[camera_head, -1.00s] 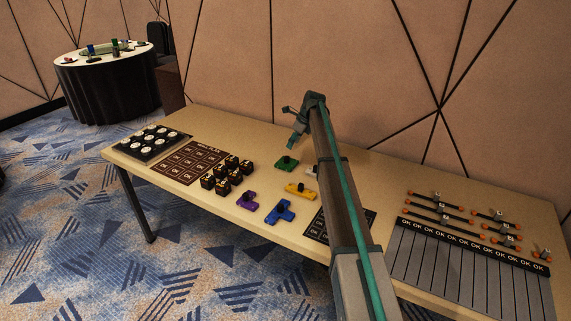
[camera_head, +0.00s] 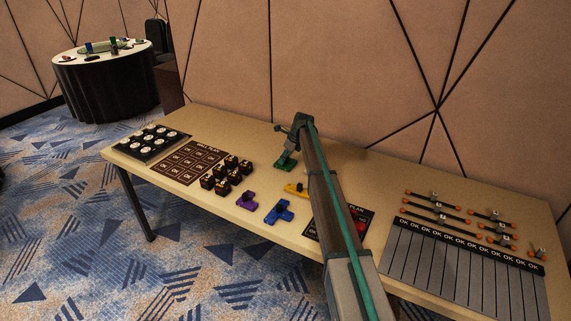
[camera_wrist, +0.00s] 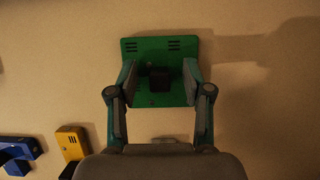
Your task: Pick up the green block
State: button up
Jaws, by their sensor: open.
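The green block (camera_head: 284,166) lies on the table near its back edge, partly hidden by my gripper (camera_head: 287,158) just above it in the head view. In the wrist view the green block (camera_wrist: 160,50) is a flat plate with a dark knob on its middle and slots at its far corners. My gripper (camera_wrist: 160,85) is open. Its two fingers reach over the near part of the block, one on each side of the dark knob, with gaps visible between the knob and the fingers.
A yellow block (camera_head: 297,190), a blue block (camera_head: 279,212) and a purple block (camera_head: 247,200) lie nearer the front. Black cubes (camera_head: 220,181) stand to the left. A dark plan board (camera_head: 362,216) and a slotted rack (camera_head: 455,262) lie to the right, beyond my arm.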

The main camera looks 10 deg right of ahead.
grip_shut()
jog(key=shift+r, duration=0.15)
dwell(0.4)
